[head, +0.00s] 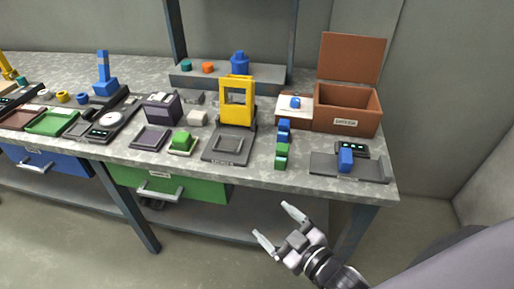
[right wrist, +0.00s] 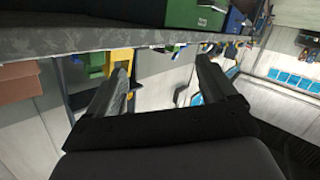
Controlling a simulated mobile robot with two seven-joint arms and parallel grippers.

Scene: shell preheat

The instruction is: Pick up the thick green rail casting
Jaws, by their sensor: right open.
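I cannot tell from shape alone which is the thick rail casting. My right gripper (head: 272,221) is open and empty, in front of the bench and below its top, apart from both green pieces. Its two fingers (right wrist: 165,80) also show spread in the right wrist view. My left gripper is not in view.
A yellow frame press (head: 237,102) stands mid-bench. A brown open-lidded box (head: 345,117) and a grey fixture with a blue block (head: 346,159) are at the right. A green drawer (head: 190,190) lies under the bench edge. The floor in front is clear.

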